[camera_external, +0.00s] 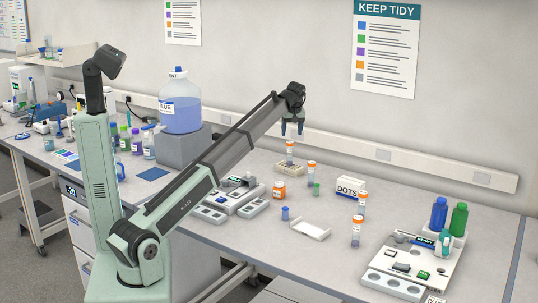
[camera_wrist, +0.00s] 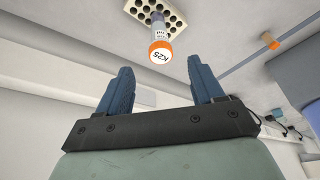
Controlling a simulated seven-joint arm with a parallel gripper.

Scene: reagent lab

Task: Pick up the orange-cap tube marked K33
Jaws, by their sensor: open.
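My gripper (camera_external: 292,132) is open and empty, pointing down above an orange-cap tube (camera_external: 290,150) in a small beige rack (camera_external: 284,169). The wrist view shows my gripper's two blue fingers apart (camera_wrist: 163,78). Ahead of them is an orange-cap tube (camera_wrist: 160,48) whose cap appears to read K25, standing at the rack (camera_wrist: 140,5). Other orange-cap tubes stand on the bench: one right of the rack (camera_external: 311,172), one by the DOTS box (camera_external: 362,204) and one nearer the front (camera_external: 356,232). Their cap marks are too small to read, so I cannot tell which is K33.
An orange jar (camera_external: 279,190), green vial (camera_external: 316,189), blue vial (camera_external: 285,213) and white tray (camera_external: 310,230) are near the rack. The white DOTS box (camera_external: 350,187) is to the right. Blue (camera_external: 438,214) and green (camera_external: 459,219) bottles stand at the right end.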

